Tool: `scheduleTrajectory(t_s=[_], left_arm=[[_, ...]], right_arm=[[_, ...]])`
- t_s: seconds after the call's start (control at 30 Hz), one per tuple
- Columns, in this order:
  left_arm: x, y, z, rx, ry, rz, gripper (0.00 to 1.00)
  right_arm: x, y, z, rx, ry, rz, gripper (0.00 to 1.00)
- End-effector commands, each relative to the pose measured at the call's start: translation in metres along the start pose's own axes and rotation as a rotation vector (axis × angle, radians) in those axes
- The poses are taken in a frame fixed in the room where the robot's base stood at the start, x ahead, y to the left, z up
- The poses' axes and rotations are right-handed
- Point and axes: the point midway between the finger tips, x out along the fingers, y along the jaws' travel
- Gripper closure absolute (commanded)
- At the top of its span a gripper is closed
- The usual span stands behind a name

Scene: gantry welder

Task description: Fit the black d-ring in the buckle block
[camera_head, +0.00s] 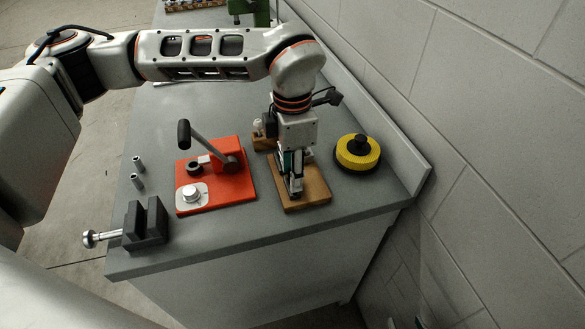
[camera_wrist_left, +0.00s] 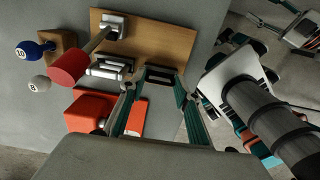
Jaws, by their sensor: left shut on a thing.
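A flat wooden block with metal fittings, which looks like the buckle block (camera_head: 318,191), lies on the bench near its front edge. In the left wrist view the block (camera_wrist_left: 165,45) carries a lever with a red grip (camera_wrist_left: 70,66) and a silver bracket (camera_wrist_left: 114,27). My left gripper (camera_head: 295,190) points down at the block and covers much of it. In the left wrist view its fingertips (camera_wrist_left: 156,78) close around a small dark piece (camera_wrist_left: 160,73), seemingly the black d-ring. Its shape and any contact with the block are unclear.
An orange plate with a lever clamp (camera_head: 243,190) stands close left of the block. A yellow-and-black round item (camera_head: 358,153) is to the right, near the wall. A dark vise-like block (camera_head: 147,224) sits front left.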

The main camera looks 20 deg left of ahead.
Motion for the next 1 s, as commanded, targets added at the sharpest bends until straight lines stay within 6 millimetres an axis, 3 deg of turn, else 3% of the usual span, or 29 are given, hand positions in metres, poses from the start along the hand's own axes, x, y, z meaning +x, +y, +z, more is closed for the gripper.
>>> scheduleTrajectory(t_s=[0.27, 0.3, 0.37, 0.77, 1.0], left_arm=[[0.006, 0.000, 0.000, 0.000, 0.001, -0.001, 0.79], [0.006, 0.000, 0.000, -0.001, 0.000, 0.000, 0.63], [0.006, 0.000, 0.000, -0.001, 0.000, 0.000, 0.49], [0.002, 0.000, 0.000, 0.000, -0.001, 0.001, 0.49], [-0.036, 0.001, 0.001, -0.001, -0.004, 0.004, 0.49]], right_arm=[[0.001, -0.001, 0.004, 0.001, -0.004, -0.001, 0.60], [0.001, -0.001, 0.004, 0.001, -0.003, -0.001, 0.60], [0.001, -0.001, 0.004, 0.000, -0.003, -0.001, 0.60], [0.001, 0.000, 0.005, -0.003, -0.007, 0.000, 0.60], [0.001, 0.000, 0.004, -0.001, -0.004, -0.001, 0.60]])
